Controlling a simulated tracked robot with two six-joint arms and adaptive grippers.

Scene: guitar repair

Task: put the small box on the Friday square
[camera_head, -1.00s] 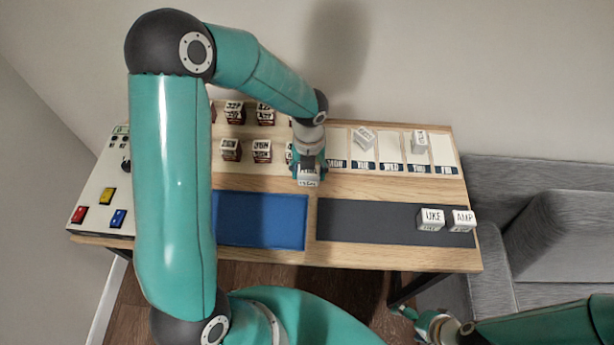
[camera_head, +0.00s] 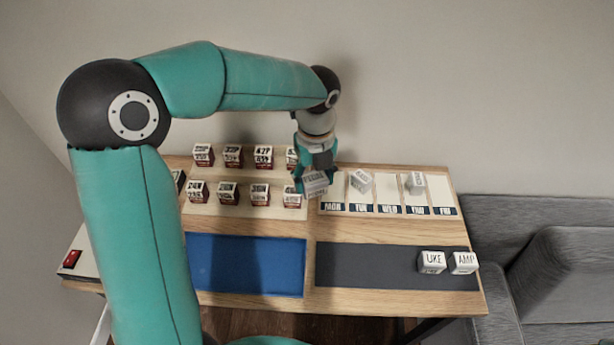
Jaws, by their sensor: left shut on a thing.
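My left gripper (camera_head: 316,178) is shut on a small white box with dark lettering (camera_head: 317,187). It holds the box at the left end of the row of weekday squares, beside the Monday square (camera_head: 334,195). I cannot tell how high the box is above the table. The Friday square (camera_head: 442,187) is a pale strip at the right end of the row, with a dark blue label at its front. It is empty. My right gripper is out of view.
One white box (camera_head: 360,181) is on the Tuesday square and another (camera_head: 415,182) on the Thursday square. The UKE (camera_head: 431,262) and AMP (camera_head: 463,262) boxes sit on the dark mat (camera_head: 360,267). Several labelled boxes stand left of my gripper. A blue mat (camera_head: 250,265) lies in front.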

